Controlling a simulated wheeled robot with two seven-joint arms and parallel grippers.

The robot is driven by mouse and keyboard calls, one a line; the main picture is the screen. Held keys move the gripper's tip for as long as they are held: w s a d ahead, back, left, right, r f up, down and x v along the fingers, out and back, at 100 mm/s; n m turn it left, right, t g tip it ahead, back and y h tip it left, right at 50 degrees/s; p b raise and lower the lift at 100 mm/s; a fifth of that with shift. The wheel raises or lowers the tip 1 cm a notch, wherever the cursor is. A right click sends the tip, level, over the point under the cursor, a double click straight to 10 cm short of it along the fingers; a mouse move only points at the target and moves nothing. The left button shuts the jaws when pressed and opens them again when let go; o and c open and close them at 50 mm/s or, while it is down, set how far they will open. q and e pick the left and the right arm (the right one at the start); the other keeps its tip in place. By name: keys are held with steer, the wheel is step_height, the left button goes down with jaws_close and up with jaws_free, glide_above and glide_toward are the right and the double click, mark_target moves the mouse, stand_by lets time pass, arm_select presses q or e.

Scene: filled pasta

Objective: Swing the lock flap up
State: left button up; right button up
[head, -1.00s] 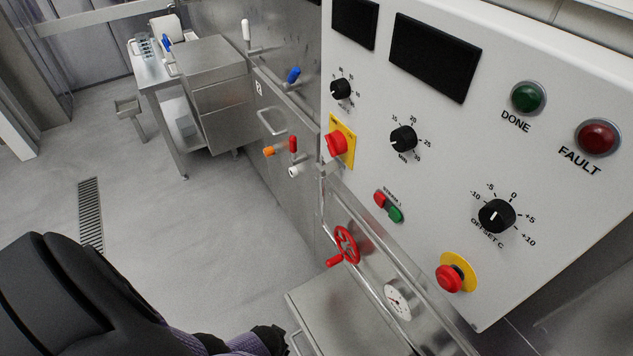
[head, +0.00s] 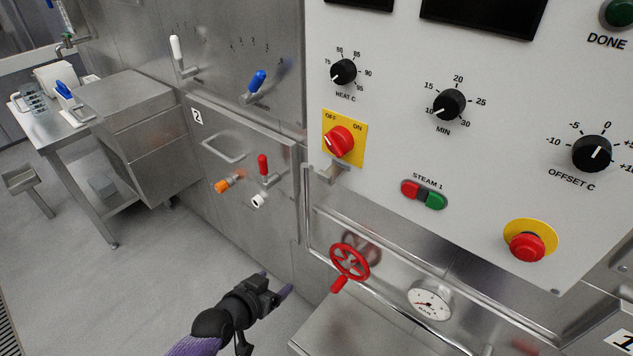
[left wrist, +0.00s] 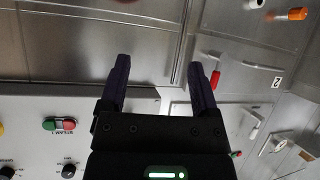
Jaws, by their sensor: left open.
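A small grey metal flap (head: 338,174), which looks like the lock flap, hangs under the yellow OFF/ON plate (head: 355,150) with its red rotary switch (head: 339,141). My left gripper (head: 276,284) is in the lower middle of the head view, below and left of the flap and apart from it. Its dark purple fingers also show spread and empty in the left wrist view (left wrist: 160,70). I cannot make out the flap in the left wrist view; the gripper body may hide it. My right gripper is not in view.
A bent rail (head: 306,215) and red handwheel (head: 349,263) stand below the panel, beside a gauge (head: 430,303). Red (head: 263,168), orange (head: 224,186) and blue (head: 256,83) lever handles stick out at left. The floor (head: 130,285) at lower left is clear.

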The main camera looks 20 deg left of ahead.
arm_select(q)
steer(key=w+d+r+m+t+h+b, duration=0.1)
steer(key=w+r+t+h, duration=0.3)
steer(key=r, duration=0.7)
steer(key=m+t, duration=0.1)
steer(key=m, duration=0.1)
glide_toward(325, 172)
steer(key=b+x, duration=0.1)
steer(key=x, duration=0.9)
steer(key=shift+f+b, duration=0.15)
steer(key=shift+b, duration=0.15)
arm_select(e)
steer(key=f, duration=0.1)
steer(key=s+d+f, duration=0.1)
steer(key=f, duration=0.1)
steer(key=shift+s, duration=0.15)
arm_select(q)
steer(key=shift+s, duration=0.1)
jaws_close()
steer(key=r+g+p, duration=0.1)
steer(key=p, duration=0.3)
steer(key=shift+r, duration=0.1)
steer(key=shift+f+g, duration=0.25)
steer(key=shift+g, duration=0.05)
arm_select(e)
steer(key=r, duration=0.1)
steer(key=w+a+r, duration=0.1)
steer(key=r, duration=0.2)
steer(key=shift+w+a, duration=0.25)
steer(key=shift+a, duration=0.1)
